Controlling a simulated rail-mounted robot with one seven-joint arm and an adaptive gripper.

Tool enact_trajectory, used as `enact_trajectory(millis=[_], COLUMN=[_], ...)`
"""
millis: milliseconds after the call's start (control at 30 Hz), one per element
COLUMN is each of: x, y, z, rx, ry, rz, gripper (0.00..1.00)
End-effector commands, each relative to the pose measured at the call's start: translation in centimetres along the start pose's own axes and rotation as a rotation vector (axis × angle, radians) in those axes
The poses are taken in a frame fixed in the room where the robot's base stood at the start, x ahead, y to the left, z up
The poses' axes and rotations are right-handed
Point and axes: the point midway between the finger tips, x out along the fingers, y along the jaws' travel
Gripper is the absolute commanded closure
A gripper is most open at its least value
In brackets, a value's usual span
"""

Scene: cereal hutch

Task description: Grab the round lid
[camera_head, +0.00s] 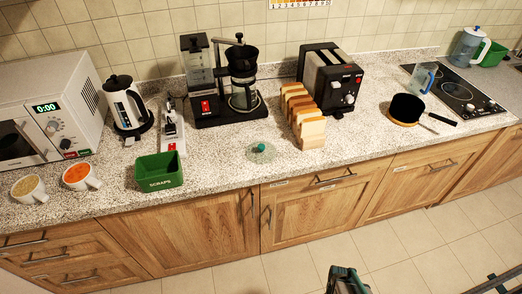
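The round lid (261,152) is clear glass with a teal knob. It lies on the speckled countertop near the front edge, between the green scraps bin and the bread slices. Nothing is touching it. A dark and teal part of my arm, which seems to be my gripper (346,281), shows at the bottom edge, over the floor. It is well in front of the counter and apart from the lid. Its fingers cannot be made out.
Left of the lid is the green scraps bin (159,172); right is a rack of bread slices (303,116). Behind stands the coffee maker (244,80), with a toaster (330,80) to its right. A black pan (406,108) sits further right. Counter around the lid is clear.

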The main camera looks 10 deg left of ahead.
Motion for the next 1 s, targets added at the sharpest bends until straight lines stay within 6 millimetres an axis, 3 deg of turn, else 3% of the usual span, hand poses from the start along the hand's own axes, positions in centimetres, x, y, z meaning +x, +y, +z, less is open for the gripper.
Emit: enact_trajectory(millis=[367, 700, 1000], x=[0.00, 0.00, -0.04], y=[0.00, 0.00, -0.03], z=[0.00, 0.00, -0.06], rx=[0.000, 0.000, 0.002], ry=[0.000, 0.000, 0.001], rz=[0.000, 0.000, -0.001], gripper=[1.00, 0.45, 0.43])
